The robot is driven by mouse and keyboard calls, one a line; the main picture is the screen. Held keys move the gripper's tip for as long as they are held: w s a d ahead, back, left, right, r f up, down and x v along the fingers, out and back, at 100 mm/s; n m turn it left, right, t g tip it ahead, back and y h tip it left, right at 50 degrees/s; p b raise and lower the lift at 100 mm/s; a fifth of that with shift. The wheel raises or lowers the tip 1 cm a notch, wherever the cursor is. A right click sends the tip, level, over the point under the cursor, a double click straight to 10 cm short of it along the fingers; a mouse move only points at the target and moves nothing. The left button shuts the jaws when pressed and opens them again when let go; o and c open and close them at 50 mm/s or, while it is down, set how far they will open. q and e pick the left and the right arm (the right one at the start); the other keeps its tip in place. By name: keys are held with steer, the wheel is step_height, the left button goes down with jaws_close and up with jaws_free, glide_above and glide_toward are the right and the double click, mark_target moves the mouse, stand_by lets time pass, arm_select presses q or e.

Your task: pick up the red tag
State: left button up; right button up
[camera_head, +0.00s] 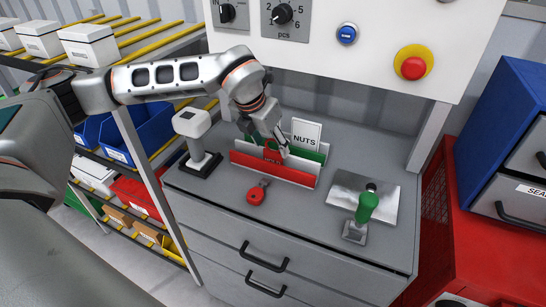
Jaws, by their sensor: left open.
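A small red tag (257,192) with a dark part at its upper end lies on the grey cabinet top, in front of a red and green card holder. The red front of the holder (264,170) bears partly hidden lettering, and a white card reading NUTS (306,133) stands in its back. My left gripper (279,146) is open above the holder, behind the tag and apart from it. Its fingers hide part of the holder, and I cannot tell whether they touch it. My right gripper is not in view.
A green-handled stamp (366,207) stands by a metal plate (348,193) at the right. A white device on a black base (197,142) stands at the left. A panel with a red button (413,68) rises behind. The front cabinet top is mostly clear.

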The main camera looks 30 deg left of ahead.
arm_select(q)
steer(key=shift+w+f, duration=0.15)
steer(key=shift+f, duration=0.2)
steer(key=c, duration=0.8)
steer(key=shift+r, duration=0.1)
